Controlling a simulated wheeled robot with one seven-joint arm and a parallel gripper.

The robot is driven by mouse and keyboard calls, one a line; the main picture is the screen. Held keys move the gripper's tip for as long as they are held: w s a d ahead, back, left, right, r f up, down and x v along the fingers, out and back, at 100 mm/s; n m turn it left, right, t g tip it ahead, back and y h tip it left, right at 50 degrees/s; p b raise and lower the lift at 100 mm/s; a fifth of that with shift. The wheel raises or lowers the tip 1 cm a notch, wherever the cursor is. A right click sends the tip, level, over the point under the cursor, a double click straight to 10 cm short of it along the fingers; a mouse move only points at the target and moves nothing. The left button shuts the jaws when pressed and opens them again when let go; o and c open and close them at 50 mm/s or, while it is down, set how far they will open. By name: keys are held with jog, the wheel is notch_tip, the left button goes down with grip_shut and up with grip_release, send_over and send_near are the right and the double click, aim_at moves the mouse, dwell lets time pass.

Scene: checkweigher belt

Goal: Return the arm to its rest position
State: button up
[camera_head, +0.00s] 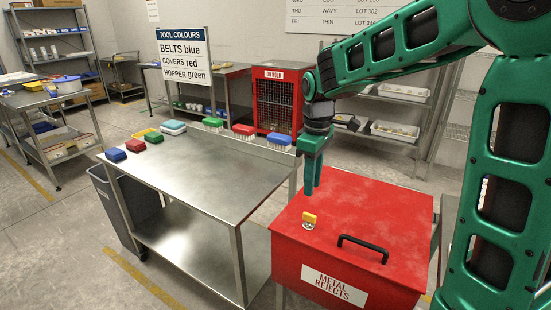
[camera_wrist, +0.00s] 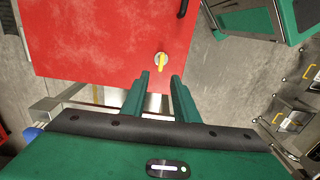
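My gripper (camera_head: 313,186) hangs at the end of my green arm, pointing down over the red metal rejects box (camera_head: 385,208). In the wrist view my gripper (camera_wrist: 161,77) has its two green fingers apart, with nothing held between them. The box's red lid also shows in the wrist view (camera_wrist: 90,40). A yellow key or latch on a pale round plate (camera_head: 309,220) sits on the lid near the fingers. It also shows just beyond the fingertips in the wrist view (camera_wrist: 161,62). Whether the fingertips touch the lid is hard to tell.
A steel table (camera_head: 205,170) stands left of the box, with several coloured brushes along its back. A black handle (camera_head: 362,246) rises from the box's front edge. A red hold cage (camera_head: 278,100) and shelves with white trays (camera_head: 395,131) stand behind. Floor shows at lower left.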

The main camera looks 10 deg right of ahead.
jog(key=s+d+r+m, duration=0.1)
jog(key=s+d+m, duration=0.7)
jog(key=s+d, duration=0.55)
jog(key=s+d+f+m, duration=0.1)
jog(key=s+f+m, duration=0.2)
jog(key=s+m, duration=0.4)
jog(key=s, duration=0.9)
jog(key=shift+d+f+m, duration=0.15)
jog(key=shift+d+m, duration=0.15)
jog(key=shift+d, duration=0.1)
jog(key=shift+w+f, duration=0.25)
jog(key=shift+w, duration=0.4)
jog(key=shift+o, duration=0.2)
